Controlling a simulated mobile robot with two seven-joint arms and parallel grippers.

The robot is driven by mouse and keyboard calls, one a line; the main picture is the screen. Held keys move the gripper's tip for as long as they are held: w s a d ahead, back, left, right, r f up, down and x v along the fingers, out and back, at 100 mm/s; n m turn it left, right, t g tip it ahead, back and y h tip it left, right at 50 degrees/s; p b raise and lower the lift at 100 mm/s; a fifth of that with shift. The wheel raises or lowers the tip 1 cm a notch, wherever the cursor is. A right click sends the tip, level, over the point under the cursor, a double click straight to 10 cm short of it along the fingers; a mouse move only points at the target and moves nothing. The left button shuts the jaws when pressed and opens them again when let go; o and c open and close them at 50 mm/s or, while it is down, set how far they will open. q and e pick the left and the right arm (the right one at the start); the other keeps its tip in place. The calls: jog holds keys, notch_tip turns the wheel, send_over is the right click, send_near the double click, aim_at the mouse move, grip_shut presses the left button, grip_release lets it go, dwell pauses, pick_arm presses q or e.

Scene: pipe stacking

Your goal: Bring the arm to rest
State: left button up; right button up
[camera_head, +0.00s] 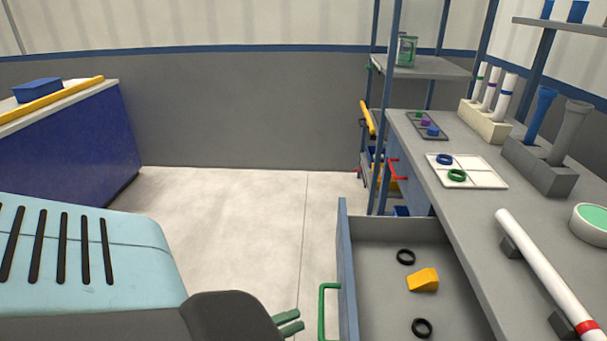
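My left arm comes in from the lower left, with a pale blue and dark grey body. The green fingertips of my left gripper (289,323) show at the bottom edge, left of the green handle (324,308) of an open drawer (374,238). A small gap shows between the fingertips and the handle. The two fingertips appear close together, partly hidden by the dark grey part, so I cannot tell their opening. No held thing shows. My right gripper is not in view.
The drawer holds two black rings and a yellow block (423,280). The grey workbench (473,206) on the right bears a white pipe (543,268), trays and racks. A blue cabinet (75,150) stands at left. The pale floor (235,215) between is clear.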

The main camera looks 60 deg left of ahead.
pick_arm(q)
jog(key=shift+s, duration=0.15)
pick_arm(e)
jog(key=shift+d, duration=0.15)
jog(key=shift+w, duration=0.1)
